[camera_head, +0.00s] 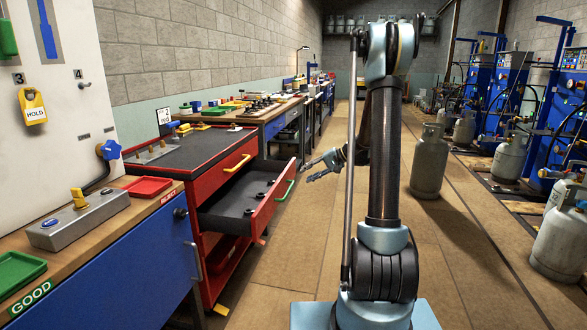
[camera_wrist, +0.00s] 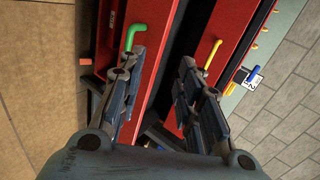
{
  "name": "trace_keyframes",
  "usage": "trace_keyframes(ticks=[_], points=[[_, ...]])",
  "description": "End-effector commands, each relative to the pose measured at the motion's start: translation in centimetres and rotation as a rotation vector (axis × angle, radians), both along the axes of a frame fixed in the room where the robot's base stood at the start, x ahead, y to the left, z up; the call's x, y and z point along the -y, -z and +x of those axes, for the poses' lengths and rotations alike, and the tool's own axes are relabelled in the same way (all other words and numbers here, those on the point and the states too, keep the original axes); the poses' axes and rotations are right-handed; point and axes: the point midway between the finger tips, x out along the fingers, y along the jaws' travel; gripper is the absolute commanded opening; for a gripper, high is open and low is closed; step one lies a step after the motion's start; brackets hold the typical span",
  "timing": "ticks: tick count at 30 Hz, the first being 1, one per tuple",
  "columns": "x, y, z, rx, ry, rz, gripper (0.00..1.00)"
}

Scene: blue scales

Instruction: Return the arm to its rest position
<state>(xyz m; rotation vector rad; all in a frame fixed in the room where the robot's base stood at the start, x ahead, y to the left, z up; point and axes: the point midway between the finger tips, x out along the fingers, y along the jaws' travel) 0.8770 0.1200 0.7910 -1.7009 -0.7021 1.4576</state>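My arm (camera_head: 384,160) stands upright in the middle of the head view and bends over at the top. My gripper (camera_head: 318,170) is out to the left of the arm, in front of and to the right of the open red drawer (camera_head: 245,210). In the wrist view my gripper (camera_wrist: 164,62) has its two fingers spread apart, with nothing between them. The drawer's green handle (camera_head: 284,190) shows beside the left fingertip in the wrist view (camera_wrist: 136,36); contact cannot be told.
The red cabinet (camera_head: 180,150) has a yellow handle (camera_head: 237,163) above the open drawer. A blue workbench (camera_head: 110,280) with trays is at the near left. Gas cylinders (camera_head: 429,160) stand at the right.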

Motion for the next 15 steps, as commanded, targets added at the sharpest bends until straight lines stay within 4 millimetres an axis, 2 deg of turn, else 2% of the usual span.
trace_keyframes(ticks=[6, 15], points=[[0.0, -2.4, -4.7, -0.004, -0.007, -0.105, 0.32], [0.7, -4.5, -11.6, -0.007, -0.017, -0.252, 0.32]])
